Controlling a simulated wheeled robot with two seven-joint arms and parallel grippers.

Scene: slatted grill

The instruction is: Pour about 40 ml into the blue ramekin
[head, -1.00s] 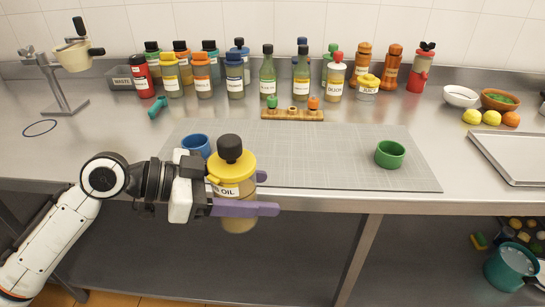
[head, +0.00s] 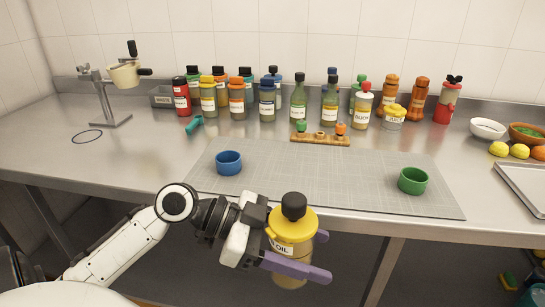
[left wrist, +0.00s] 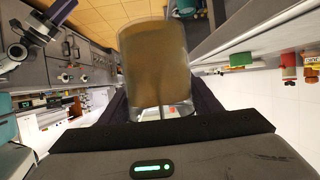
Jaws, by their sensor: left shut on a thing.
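The blue ramekin (head: 229,163) stands on the left part of the grey mat (head: 330,181) on the steel counter. My left gripper (head: 298,268) is shut on an oil bottle (head: 292,245) with a yellow collar, a dark cap and a label ending in OIL. The bottle is upright, in front of the counter's front edge, to the right of and nearer than the ramekin. In the left wrist view, the bottle (left wrist: 157,70) fills the space between the fingers, with brownish contents.
A green ramekin (head: 413,181) stands on the mat's right part. Several bottles and a wooden holder (head: 320,138) line the back. A clamp stand (head: 110,118) is at left; a metal tray (head: 524,190) is at right. The mat's middle is clear.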

